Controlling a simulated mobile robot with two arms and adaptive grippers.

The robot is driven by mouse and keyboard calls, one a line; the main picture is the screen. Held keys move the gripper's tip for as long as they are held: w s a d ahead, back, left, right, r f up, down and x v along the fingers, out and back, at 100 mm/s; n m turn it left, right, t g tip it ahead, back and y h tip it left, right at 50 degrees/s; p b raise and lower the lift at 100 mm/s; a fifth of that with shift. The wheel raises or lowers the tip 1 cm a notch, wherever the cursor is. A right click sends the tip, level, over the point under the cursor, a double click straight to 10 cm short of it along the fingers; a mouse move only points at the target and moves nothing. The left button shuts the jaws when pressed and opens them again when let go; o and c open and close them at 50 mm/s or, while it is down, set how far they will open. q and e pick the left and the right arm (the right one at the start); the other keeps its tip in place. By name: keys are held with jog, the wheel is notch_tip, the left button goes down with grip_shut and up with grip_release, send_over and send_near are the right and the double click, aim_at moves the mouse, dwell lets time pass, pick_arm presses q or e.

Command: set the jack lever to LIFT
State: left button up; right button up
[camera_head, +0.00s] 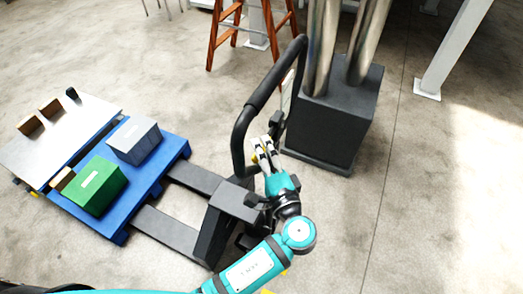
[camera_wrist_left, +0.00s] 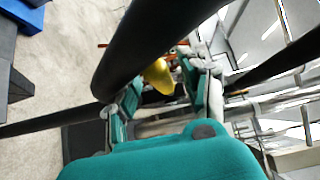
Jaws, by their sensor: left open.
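The pallet jack (camera_head: 222,209) stands in the middle of the head view, with its tall black loop handle (camera_head: 262,92) leaning up and to the right. The yellow jack lever (camera_wrist_left: 158,76) shows in the left wrist view, beside the thick black handle bar (camera_wrist_left: 155,38) that crosses above it. My left gripper (camera_head: 264,150) is open inside the lower part of the handle loop. In the left wrist view its fingers (camera_wrist_left: 160,88) stand on either side of the lever. I cannot tell whether they touch it. The lever's setting cannot be read. My right gripper is not in view.
A blue pallet (camera_head: 150,187) on the forks carries a green box (camera_head: 94,186) and a grey box (camera_head: 134,141). A dark machine base with metal pipes (camera_head: 331,118) stands close right of the handle. An orange ladder (camera_head: 212,40) is behind. Floor at the right is clear.

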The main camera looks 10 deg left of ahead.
pick_arm(q)
jog(key=v, duration=1.1)
jog(key=shift+s, duration=0.25)
jog(key=shift+d, duration=0.1)
